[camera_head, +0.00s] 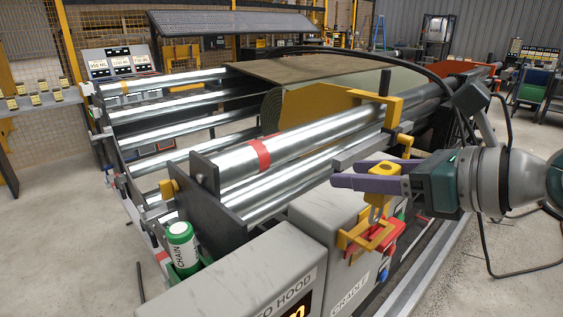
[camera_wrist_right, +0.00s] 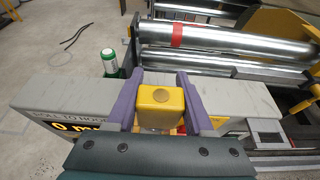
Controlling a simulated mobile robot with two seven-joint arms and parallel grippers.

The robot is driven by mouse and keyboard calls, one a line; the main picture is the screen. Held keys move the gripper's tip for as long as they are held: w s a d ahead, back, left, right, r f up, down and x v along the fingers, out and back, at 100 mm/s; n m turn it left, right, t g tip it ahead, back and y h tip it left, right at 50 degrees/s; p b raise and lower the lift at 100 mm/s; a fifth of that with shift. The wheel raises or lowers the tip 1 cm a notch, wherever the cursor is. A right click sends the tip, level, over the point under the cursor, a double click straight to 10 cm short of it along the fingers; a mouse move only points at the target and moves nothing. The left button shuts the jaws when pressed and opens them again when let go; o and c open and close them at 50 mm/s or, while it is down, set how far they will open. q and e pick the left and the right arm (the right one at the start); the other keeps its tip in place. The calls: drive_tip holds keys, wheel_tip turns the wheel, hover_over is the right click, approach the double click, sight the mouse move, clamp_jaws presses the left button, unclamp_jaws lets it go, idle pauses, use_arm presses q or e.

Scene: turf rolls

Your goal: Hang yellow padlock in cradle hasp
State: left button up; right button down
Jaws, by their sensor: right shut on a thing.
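The yellow padlock (camera_head: 383,171) is held between the purple fingers of my right gripper (camera_head: 347,174), its shackle pointing down. In the right wrist view the padlock (camera_wrist_right: 160,103) sits between the two fingers of my right gripper (camera_wrist_right: 160,74). Below it, the yellow cradle hasp (camera_head: 350,240) is on the grey box marked CRADLE (camera_head: 343,290), beside a red part (camera_head: 378,240). The shackle's lower end is close above the hasp. I cannot tell whether they touch. In the wrist view the padlock body hides most of the hasp. My left gripper is not in view.
A grey box with "TO HOOD" lettering (camera_head: 240,280) stands left of the cradle box. A green and white CHAIN canister (camera_head: 181,243) is further left.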

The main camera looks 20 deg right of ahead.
sight(359, 207)
idle(0.6)
drive_tip(key=shift+p, duration=0.3)
drive_tip(key=shift+f+b, duration=1.2)
drive_tip(key=shift+f, duration=0.2)
drive_tip(key=shift+f+b, duration=1)
drive_tip(key=shift+f, duration=0.15)
drive_tip(key=c, duration=0.5)
unclamp_jaws()
drive_tip(key=shift+c, duration=0.2)
drive_tip(key=o, duration=0.3)
drive_tip(key=shift+o, duration=0.2)
drive_tip(key=shift+s, duration=0.1)
